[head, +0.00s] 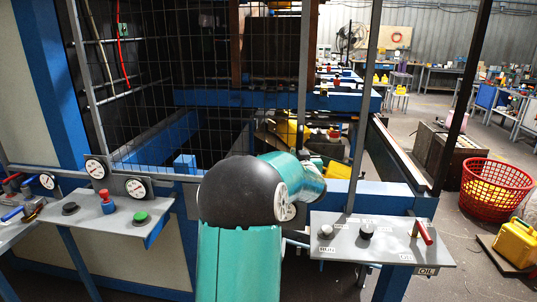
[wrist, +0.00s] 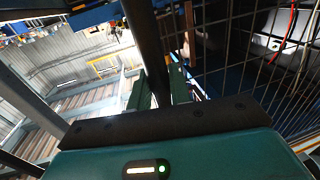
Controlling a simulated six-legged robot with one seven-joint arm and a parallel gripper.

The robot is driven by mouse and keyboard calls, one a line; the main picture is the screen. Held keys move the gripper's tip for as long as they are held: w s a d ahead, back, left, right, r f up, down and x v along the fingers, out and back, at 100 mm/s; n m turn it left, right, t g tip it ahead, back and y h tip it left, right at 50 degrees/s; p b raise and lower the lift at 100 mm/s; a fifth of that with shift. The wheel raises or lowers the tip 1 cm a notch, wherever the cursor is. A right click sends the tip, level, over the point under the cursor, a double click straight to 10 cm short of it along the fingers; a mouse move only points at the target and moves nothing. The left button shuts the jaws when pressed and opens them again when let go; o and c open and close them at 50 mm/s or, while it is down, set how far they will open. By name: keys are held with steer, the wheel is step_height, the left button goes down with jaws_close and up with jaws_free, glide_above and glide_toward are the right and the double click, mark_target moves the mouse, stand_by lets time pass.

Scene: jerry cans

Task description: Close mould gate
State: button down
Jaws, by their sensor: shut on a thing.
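The mould gate is a dark wire mesh panel (head: 150,45) in a grey frame, in front of the machine in the head view. Its upright edge bar (head: 305,70) runs down behind my arm. In the wrist view, my gripper (wrist: 159,88) has its two green fingers on either side of a dark upright bar (wrist: 146,45) and is shut on it. The mesh (wrist: 255,60) shows to the right of this bar. In the head view my arm hides the gripper and the lower end of the edge bar.
A grey control panel (head: 380,243) with knobs and a red-handled lever (head: 422,232) stands at front right. Another panel (head: 105,215) with a green button is at left.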

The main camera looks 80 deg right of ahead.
steer(key=s+d, duration=0.1)
steer(key=s, duration=1.6)
steer(key=shift+d+r, duration=0.15)
steer(key=shift+d, duration=0.2)
steer(key=c, duration=1.3)
jaws_free()
steer(key=shift+w+d, duration=0.1)
steer(key=shift+c, duration=0.2)
steer(key=v, duration=1.4)
